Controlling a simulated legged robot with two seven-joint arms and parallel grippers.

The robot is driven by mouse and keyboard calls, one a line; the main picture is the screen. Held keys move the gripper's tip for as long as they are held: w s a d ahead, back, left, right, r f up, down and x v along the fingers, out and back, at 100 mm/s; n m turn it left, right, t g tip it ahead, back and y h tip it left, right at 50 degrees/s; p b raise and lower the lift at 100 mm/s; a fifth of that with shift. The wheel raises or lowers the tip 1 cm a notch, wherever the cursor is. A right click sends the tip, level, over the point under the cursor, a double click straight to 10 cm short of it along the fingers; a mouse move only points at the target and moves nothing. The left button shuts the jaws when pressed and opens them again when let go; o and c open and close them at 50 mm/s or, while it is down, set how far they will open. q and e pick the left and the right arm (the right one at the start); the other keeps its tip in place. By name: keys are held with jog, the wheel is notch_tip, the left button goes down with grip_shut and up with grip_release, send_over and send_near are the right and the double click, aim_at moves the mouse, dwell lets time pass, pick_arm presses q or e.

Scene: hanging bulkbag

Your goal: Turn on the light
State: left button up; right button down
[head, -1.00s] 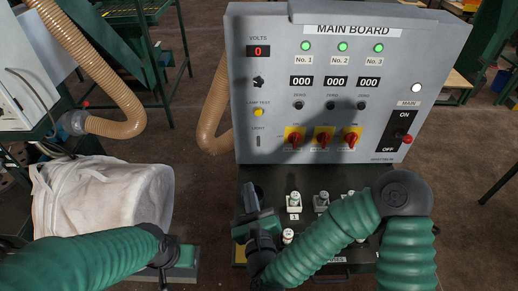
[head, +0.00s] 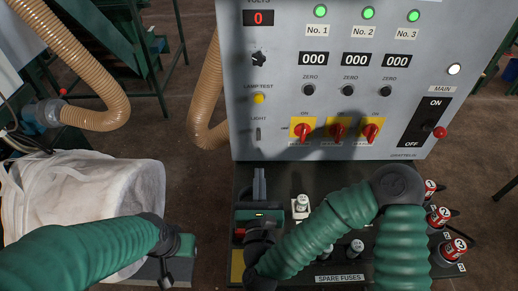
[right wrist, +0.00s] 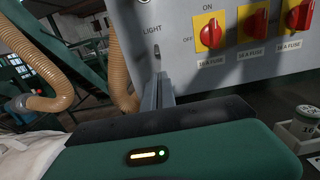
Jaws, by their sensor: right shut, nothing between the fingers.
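The small LIGHT switch (head: 258,134) is a dark vertical slot low on the left of the grey main board (head: 240,90). It also shows in the right wrist view (right wrist: 157,51), just above the fingers; its lever position is too small to tell. My right gripper (head: 259,173) is shut and empty, its grey fingers below the switch in the head view. In the right wrist view the fingers (right wrist: 161,82) point towards the panel; contact cannot be told. My left gripper (head: 170,262) is low at the left, its fingers not clearly seen.
Red rotary knobs on yellow plates (head: 303,131) sit right of the switch. A MAIN lever with a red ball (head: 440,132) is farther right. A white bulk bag (head: 80,195) lies left, near a tan hose (head: 100,100).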

aim_at(259, 135)
jog(key=shift+w, duration=0.1)
jog(key=w, duration=0.5)
jog(key=w+p, duration=0.1)
jog(key=w, duration=0.3)
jog(key=shift+w+r, duration=0.2)
jog(key=shift+w, duration=0.2)
